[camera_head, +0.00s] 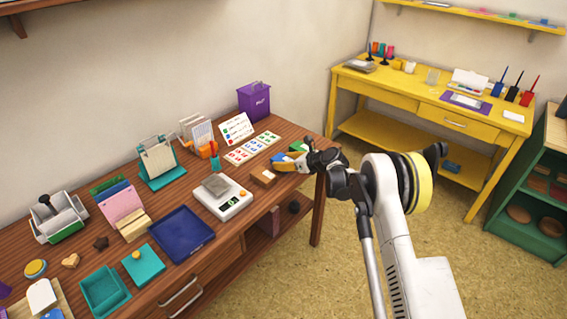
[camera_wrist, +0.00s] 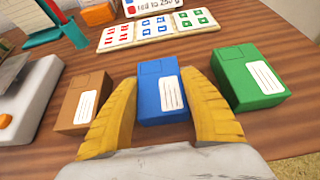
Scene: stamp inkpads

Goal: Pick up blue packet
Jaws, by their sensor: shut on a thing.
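The blue packet (camera_wrist: 158,77) with a white lined label stands between the two yellow fingers of my gripper (camera_wrist: 163,115) in the wrist view. My gripper is shut on it. Whether the packet touches the table or is slightly raised is hard to tell. In the head view my gripper (camera_head: 291,160) is at the right end of the brown table, and a small part of the blue packet shows there.
A brown packet (camera_wrist: 75,103) is close on the left and a green packet (camera_wrist: 245,70) close on the right. A scale (camera_head: 223,204) stands further left. A card with red, blue and green marks (camera_wrist: 165,25) lies behind. The table's right edge is near.

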